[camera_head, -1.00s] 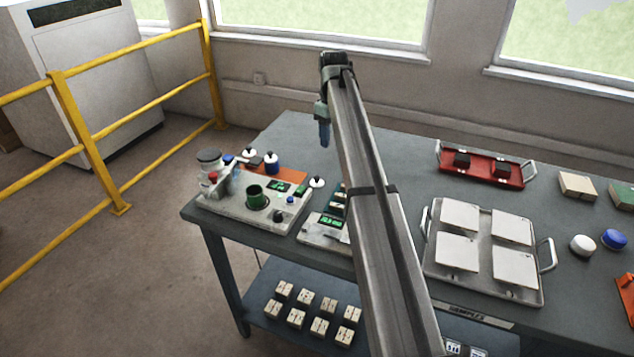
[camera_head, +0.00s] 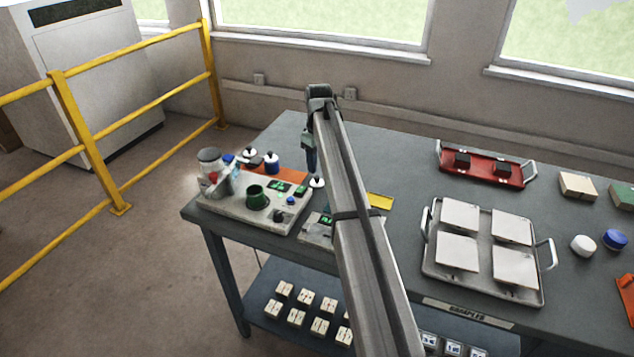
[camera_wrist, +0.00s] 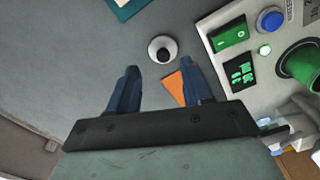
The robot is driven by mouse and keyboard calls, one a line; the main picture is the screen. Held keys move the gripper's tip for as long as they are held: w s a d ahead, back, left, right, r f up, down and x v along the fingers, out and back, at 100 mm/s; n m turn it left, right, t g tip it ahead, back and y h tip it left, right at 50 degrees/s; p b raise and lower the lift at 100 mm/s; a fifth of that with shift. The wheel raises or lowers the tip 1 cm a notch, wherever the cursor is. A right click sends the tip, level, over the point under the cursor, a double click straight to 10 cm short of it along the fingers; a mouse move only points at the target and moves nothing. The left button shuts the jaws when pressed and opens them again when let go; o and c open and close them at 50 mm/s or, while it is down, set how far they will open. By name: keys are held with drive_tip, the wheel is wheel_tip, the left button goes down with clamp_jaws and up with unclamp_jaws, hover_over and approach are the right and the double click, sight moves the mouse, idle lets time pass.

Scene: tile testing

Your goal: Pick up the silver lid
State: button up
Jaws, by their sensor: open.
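A small round silver-white lid (camera_wrist: 162,49) with a black knob lies on the table in the wrist view, just beyond and between my two fingertips. It also shows in the head view as a small pale disc (camera_head: 317,183) beside the right end of the grey test machine (camera_head: 235,208). My gripper (camera_wrist: 159,68) is open and empty, with its blue fingers pointing down toward the table. In the head view my gripper (camera_head: 311,162) hangs close above the lid, with a gap that I cannot judge exactly.
The test machine, with a green cup (camera_wrist: 302,64) and buttons, stands right of my fingers in the wrist view. A tray of white tiles (camera_head: 432,272) lies to the right. A yellow block (camera_head: 380,201) is nearby.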

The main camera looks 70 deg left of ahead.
sight(317, 177)
drive_tip(key=shift+s+f, duration=0.15)
drive_tip(key=shift+f, duration=1.15)
drive_tip(key=shift+s+f, duration=0.1)
drive_tip(key=shift+f, duration=1.15)
clamp_jaws()
